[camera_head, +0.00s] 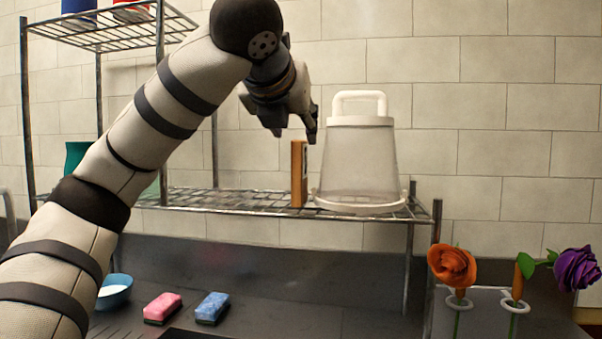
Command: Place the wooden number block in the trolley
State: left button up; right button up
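The wooden number block (299,175) stands upright on the wire shelf, just left of a clear container with a white lid. It is narrow and tan, with a dark marking on the side facing right. My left gripper (294,134) is just above the block, pointing down, with its fingers apart. Nothing shows between the fingers, and the block's base rests on the shelf. My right gripper is not in view. I cannot make out anything that is clearly a trolley.
The clear container (358,165) stands close to the block on the wire shelf (235,201). Below on the dark counter are a blue bowl (114,290), a pink sponge (162,308) and a blue sponge (212,307). An orange flower (452,266) and a purple flower (576,270) stand at right.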

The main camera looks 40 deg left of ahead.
pick_arm(q)
jog(key=x, duration=0.4)
jog(key=shift+w+d+f, duration=0.1)
jog(key=shift+w+f, duration=0.15)
jog(key=shift+f, duration=0.25)
jog(key=shift+s, duration=0.1)
jog(key=shift+c, duration=0.6)
grip_shut()
jog(key=shift+r, duration=0.1)
